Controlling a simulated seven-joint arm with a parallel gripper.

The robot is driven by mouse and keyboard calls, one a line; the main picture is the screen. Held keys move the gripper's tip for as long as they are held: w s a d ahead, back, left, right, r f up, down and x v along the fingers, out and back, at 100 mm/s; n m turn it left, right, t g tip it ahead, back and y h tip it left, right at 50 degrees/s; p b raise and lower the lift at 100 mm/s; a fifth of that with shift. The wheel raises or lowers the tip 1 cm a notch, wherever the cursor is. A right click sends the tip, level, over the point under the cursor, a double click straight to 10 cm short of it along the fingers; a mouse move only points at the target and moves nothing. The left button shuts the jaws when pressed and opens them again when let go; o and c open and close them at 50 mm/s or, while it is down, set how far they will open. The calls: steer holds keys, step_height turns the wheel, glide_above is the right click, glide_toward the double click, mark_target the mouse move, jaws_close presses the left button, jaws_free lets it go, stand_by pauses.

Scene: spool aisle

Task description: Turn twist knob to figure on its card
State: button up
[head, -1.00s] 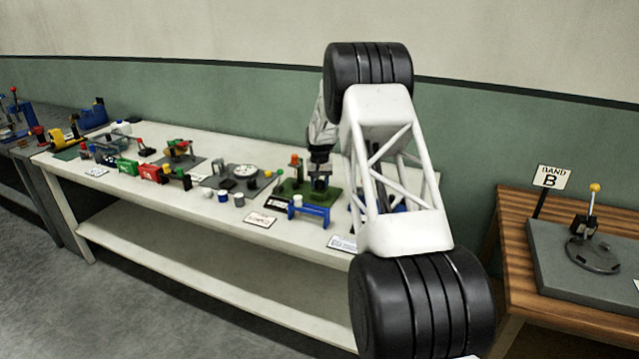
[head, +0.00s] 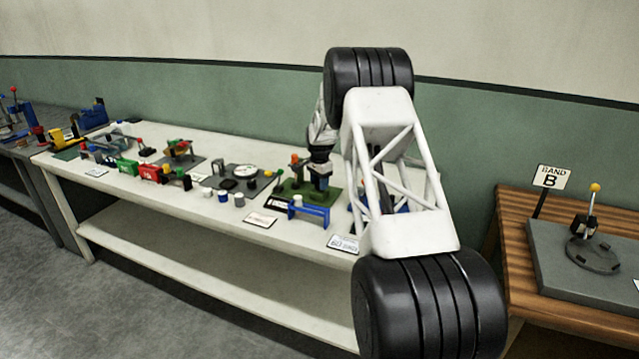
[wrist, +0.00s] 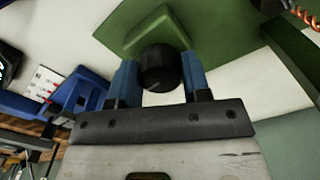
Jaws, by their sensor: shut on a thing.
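The twist knob (wrist: 160,68) is round and black and stands on a green block and board (wrist: 208,28) in the wrist view. My gripper (wrist: 159,78) has its two blue fingers on either side of the knob, shut on it. In the head view my gripper (head: 320,178) is down at the green board (head: 292,188) on the white table, and it hides the knob there. A white card (head: 261,219) lies at the table's front edge; its print is too small to read.
A blue bench-shaped stand (head: 309,213) is just in front of the green board. A grey board with a white dial (head: 245,170) lies to its left, with several more fixtures beyond. A wooden table (head: 515,235) with a "BAND B" sign (head: 551,178) stands at right.

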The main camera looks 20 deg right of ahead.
steer(key=m, duration=0.4)
steer(key=shift+m, duration=0.4)
steer(key=o, duration=0.9)
steer(key=shift+r, duration=0.1)
steer(key=shift+r, duration=3.75)
